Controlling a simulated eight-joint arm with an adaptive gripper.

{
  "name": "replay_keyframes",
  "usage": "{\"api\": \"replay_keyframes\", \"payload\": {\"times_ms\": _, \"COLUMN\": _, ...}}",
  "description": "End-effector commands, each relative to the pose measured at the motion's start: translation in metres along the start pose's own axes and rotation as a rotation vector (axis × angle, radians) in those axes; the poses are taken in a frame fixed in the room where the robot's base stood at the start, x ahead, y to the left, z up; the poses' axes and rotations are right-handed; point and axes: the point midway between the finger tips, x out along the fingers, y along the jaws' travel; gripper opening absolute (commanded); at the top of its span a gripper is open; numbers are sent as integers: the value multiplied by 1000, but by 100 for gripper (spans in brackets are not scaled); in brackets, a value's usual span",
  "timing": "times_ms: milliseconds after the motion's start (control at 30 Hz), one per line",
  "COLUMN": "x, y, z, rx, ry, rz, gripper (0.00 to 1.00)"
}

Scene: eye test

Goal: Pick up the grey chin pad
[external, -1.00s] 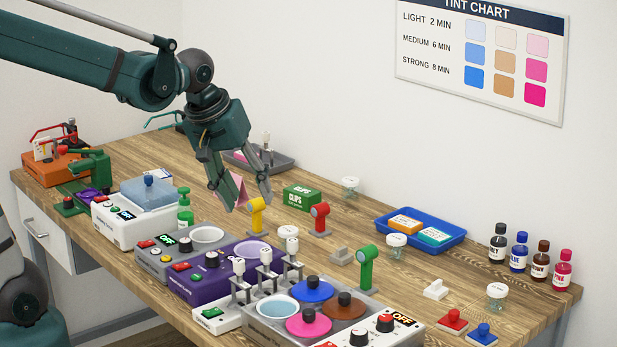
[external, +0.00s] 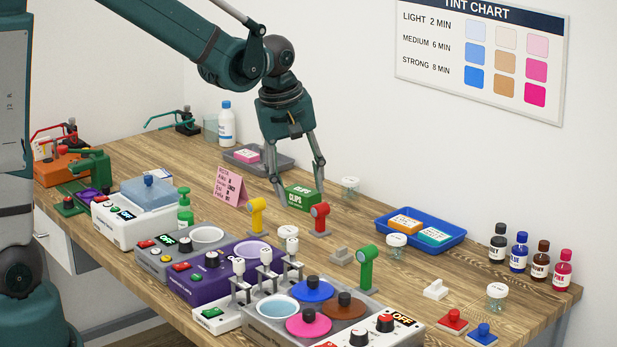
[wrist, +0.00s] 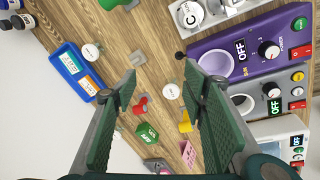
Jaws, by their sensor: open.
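The grey chin pad (external: 341,256) appears to be the small grey block with a raised middle on the wooden bench, between the red and green upright stands. It also shows in the wrist view (wrist: 137,58), beyond the fingertips and nearer the left finger. My gripper (external: 301,194) is open and empty above the bench, with its fingers around the line of sight to the green clips box (external: 303,198). The chin pad lies to the right of and nearer the camera than my gripper, apart from it. The open fingers also show in the wrist view (wrist: 161,80).
Red (external: 320,218), yellow (external: 256,215) and green (external: 367,267) stands rise around the pad. A white-lidded jar (external: 396,245) and a blue tray (external: 421,232) lie to its right. A similar whiter block (external: 435,290) lies further right. Machines fill the front.

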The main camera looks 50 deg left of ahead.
Motion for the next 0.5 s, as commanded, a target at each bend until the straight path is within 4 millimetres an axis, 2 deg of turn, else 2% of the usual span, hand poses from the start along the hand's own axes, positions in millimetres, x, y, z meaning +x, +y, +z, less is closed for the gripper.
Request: {"api": "replay_keyframes", "payload": {"times_ms": 500, "x": 51, "y": 48, "z": -22, "rx": -263, "ry": -34, "rz": -94, "gripper": 43}}
